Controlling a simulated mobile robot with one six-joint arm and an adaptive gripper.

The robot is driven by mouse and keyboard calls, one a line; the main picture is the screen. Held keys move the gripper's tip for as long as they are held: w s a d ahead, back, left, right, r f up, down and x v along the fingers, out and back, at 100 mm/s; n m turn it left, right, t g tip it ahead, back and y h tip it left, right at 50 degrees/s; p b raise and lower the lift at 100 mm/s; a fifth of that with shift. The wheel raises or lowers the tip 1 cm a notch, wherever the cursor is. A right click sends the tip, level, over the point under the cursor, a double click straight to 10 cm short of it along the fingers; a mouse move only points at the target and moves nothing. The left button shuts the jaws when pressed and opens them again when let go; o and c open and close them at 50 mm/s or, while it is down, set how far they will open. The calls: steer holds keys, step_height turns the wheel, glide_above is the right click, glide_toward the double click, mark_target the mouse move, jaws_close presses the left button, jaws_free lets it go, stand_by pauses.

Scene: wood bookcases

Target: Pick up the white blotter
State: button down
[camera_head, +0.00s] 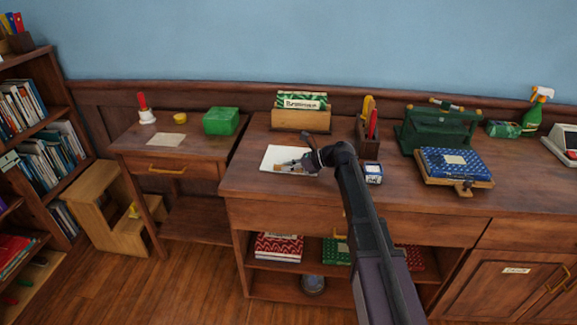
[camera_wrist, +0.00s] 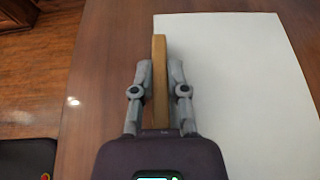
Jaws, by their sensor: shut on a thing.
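My gripper (camera_wrist: 160,72) is shut on a thin tan wooden piece (camera_wrist: 159,50), which stands on edge between the two grey fingers in the wrist view. Its underside is hidden, so I cannot tell whether it is the blotter or touches the surface below. A flat white sheet (camera_wrist: 235,75) lies on the brown desk top, under and to the right of the fingers. In the head view the white sheet (camera_head: 276,154) lies near the desk's left front, with my gripper (camera_head: 288,166) low over it, partly hiding it.
A small blue and white box (camera_head: 373,173) stands right of my wrist. Behind are a wooden card box (camera_head: 301,119) and a pen holder (camera_head: 368,145). A blue patterned book (camera_head: 453,162) lies to the right. A lower table with a green box (camera_head: 221,121) stands left.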

steer(key=shift+r+p, duration=1.35)
steer(key=shift+r, duration=0.1)
steer(key=s+d+r+p, duration=0.1)
steer(key=s+d, duration=0.2)
steer(key=s, duration=0.4)
steer(key=s+d+r+p, duration=0.1)
steer(key=s+d, duration=0.2)
steer(key=s, duration=0.5)
